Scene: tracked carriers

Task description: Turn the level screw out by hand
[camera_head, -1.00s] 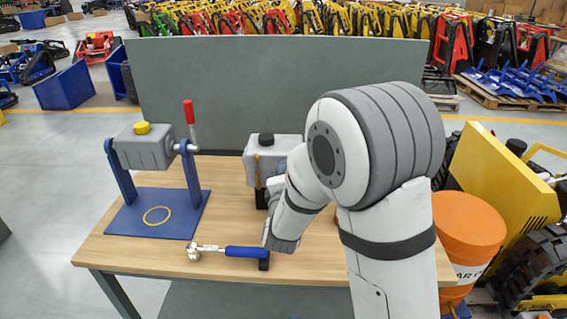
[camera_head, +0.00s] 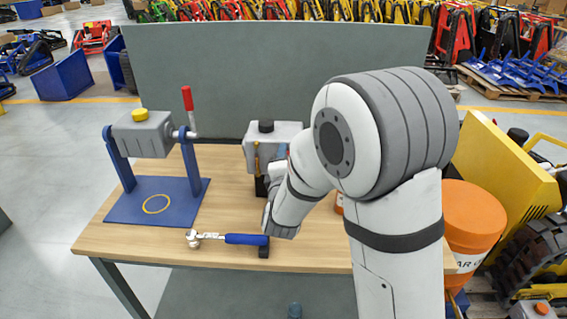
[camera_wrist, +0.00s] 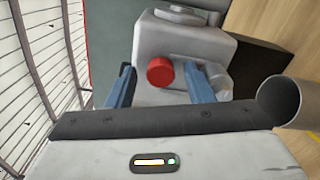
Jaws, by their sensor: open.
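The grey gear housing (camera_head: 287,136) with a black cap stands on the workbench, partly hidden behind my arm in the head view. In the wrist view the housing (camera_wrist: 185,42) fills the middle, and a round red screw head or knob (camera_wrist: 160,71) sticks out of its face. It looks like the level screw, though no label shows. My gripper (camera_wrist: 167,76) is open, with one blue finger on each side of the red head. Gaps show between the head and both fingers. In the head view my arm mostly hides the gripper.
A torque wrench with a blue handle (camera_head: 246,239) lies at the bench's front. A blue stand (camera_head: 188,200) holding another grey housing (camera_head: 142,134) is at left. An orange drum (camera_head: 473,215) stands at right. A hollow grey cylinder (camera_wrist: 281,100) is close by on the right.

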